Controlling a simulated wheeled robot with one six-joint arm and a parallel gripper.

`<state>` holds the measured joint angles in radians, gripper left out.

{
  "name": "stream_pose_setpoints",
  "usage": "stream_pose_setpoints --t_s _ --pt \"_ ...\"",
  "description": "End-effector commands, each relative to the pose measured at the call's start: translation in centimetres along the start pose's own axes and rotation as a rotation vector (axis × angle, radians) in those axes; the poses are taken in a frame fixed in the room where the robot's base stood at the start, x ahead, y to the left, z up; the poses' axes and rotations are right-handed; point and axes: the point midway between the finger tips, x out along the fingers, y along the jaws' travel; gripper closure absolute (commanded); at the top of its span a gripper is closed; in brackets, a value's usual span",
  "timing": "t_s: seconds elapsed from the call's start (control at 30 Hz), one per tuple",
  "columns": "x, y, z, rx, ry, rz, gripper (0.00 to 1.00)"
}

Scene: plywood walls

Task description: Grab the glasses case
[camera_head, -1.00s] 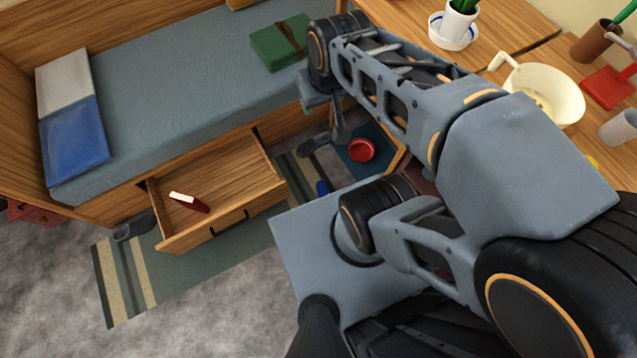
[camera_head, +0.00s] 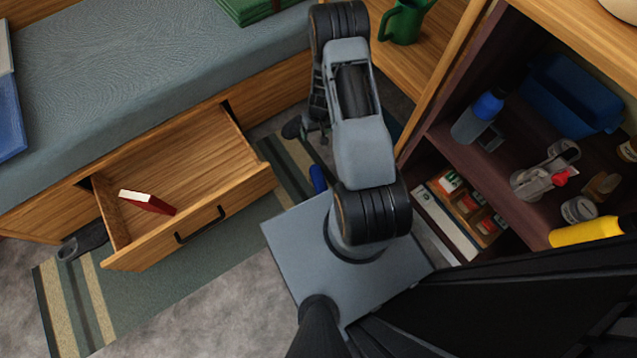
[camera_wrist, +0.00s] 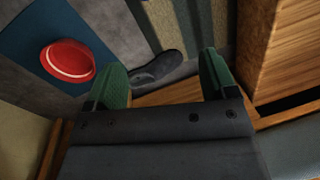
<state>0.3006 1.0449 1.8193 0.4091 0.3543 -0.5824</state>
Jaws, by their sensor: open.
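I cannot pick out a glasses case for sure in either view. A small blue object (camera_head: 317,178), partly hidden by my arm, lies on the striped rug; I cannot tell what it is. My gripper shows in the wrist view (camera_wrist: 162,78), with its two green-padded fingers apart and nothing between them. It points down towards the floor, where a dark slipper (camera_wrist: 165,70) lies beyond the fingers. In the head view my gripper is mostly hidden behind the arm.
An open drawer (camera_head: 232,192) under the bed holds a red book (camera_head: 147,202). A shelf unit (camera_head: 462,165) at right holds a blue bin (camera_head: 570,95), a bottle (camera_head: 478,116) and a yellow object (camera_head: 587,231). A red dish (camera_wrist: 68,60) lies on a dark blue mat (camera_wrist: 38,28).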

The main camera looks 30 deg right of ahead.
Motion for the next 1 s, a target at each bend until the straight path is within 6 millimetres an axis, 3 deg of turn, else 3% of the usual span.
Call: stream_pose_setpoints --t_s 0.03,0.1,0.23,0.7,1.0 --pt "4.7 1.1 0.8 0.013 -0.019 -0.002 0.22" --pt "8.3 2.0 1.8 0.023 -0.035 -0.001 0.22" --pt "13.0 3.2 3.3 0.036 -0.054 0.001 0.22" --pt "22.1 3.9 5.0 0.043 -0.071 0.002 0.22" --pt "24.6 3.8 5.1 0.043 -0.069 0.003 0.22"
